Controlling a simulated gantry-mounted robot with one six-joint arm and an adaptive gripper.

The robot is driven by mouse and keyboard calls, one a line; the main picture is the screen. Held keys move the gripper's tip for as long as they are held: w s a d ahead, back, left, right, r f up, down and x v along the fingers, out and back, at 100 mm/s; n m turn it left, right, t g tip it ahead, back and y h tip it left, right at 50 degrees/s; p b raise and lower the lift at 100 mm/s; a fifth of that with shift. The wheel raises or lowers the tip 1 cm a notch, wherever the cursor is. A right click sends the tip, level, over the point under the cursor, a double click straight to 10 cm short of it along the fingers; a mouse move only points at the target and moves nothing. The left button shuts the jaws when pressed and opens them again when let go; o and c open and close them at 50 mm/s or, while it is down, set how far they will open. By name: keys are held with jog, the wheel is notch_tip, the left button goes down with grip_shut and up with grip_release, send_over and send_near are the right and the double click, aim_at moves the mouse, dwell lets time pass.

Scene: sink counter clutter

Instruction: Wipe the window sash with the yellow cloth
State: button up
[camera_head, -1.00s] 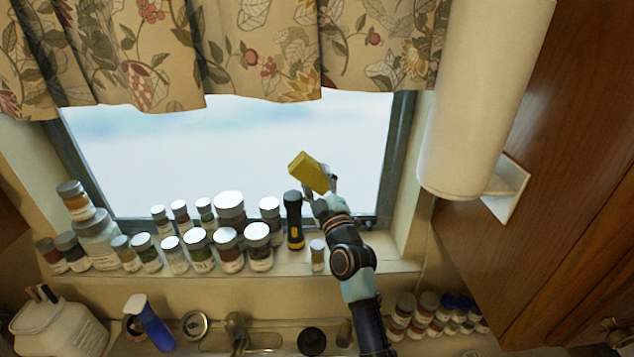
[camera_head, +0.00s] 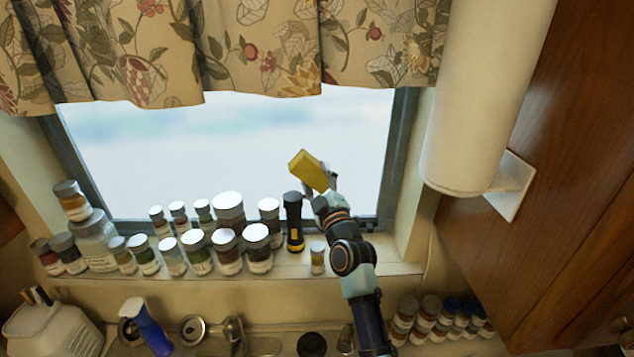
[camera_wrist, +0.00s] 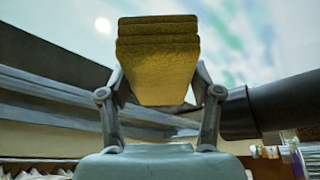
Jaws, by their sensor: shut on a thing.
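My gripper (camera_head: 322,190) is shut on the yellow cloth (camera_head: 312,170), a folded, thick block. In the wrist view the cloth (camera_wrist: 158,62) sits between the two fingers (camera_wrist: 160,95) and sticks out past them. In the head view the cloth appears in front of the lower right part of the window pane. I cannot tell whether it touches the glass. The dark window sash (camera_head: 398,150) runs down the right of the pane and along its bottom. In the wrist view a grey sash bar (camera_wrist: 60,95) crosses behind the gripper.
A black flashlight (camera_head: 294,222) stands on the sill just left of my gripper. Several jars (camera_head: 229,210) crowd the sill further left, and a small jar (camera_head: 317,258) stands below my arm. A paper towel roll (camera_head: 478,100) hangs at right, and a curtain (camera_head: 260,50) covers the window top.

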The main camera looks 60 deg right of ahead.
jog(key=shift+w+d+b, duration=0.15)
jog(key=shift+d+b, duration=0.15)
jog(key=shift+b, duration=0.1)
jog(key=shift+f, duration=0.1)
